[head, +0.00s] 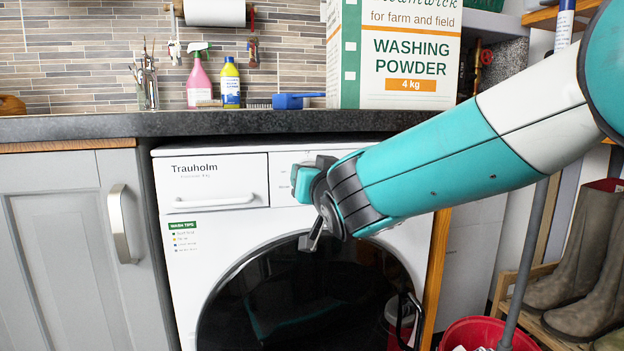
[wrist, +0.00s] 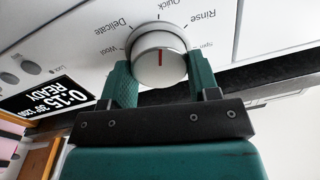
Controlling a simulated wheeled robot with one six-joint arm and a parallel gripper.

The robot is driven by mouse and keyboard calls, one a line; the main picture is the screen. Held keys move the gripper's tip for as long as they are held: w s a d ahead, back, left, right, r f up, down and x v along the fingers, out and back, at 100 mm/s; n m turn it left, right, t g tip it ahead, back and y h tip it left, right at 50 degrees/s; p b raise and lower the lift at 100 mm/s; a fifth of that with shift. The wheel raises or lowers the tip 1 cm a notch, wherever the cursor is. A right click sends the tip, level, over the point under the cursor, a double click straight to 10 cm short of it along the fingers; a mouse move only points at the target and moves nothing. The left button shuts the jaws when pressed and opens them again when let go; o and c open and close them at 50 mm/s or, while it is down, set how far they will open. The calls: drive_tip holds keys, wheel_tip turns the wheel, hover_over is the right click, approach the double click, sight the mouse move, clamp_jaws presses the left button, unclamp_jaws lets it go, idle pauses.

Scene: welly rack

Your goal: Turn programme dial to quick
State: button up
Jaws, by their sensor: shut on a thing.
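The programme dial (wrist: 159,60) is a round silver-grey knob with a red pointer line on the washing machine (head: 215,235) panel. In the wrist view its red line points up the picture, close to the tick by the word Quick. The Delicate label lies to the left and Rinse to the right. My gripper (wrist: 160,75) has its two green fingers on either side of the dial, shut on it. The display (wrist: 45,98) reads 0:15, 30°, 1200, READY. In the head view my gripper (head: 308,185) is at the panel and hides the dial.
The dark worktop (head: 200,124) overhangs the machine just above the panel. On it stand a washing powder box (head: 400,50), a pink spray bottle (head: 199,82) and a blue scoop (head: 290,100). A red bucket (head: 475,332) and wellies (head: 580,265) are at the right.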

drive_tip(key=shift+f, duration=0.15)
drive_tip(key=o, duration=0.9)
drive_tip(key=v, duration=1.7)
drive_tip(key=shift+s, duration=0.25)
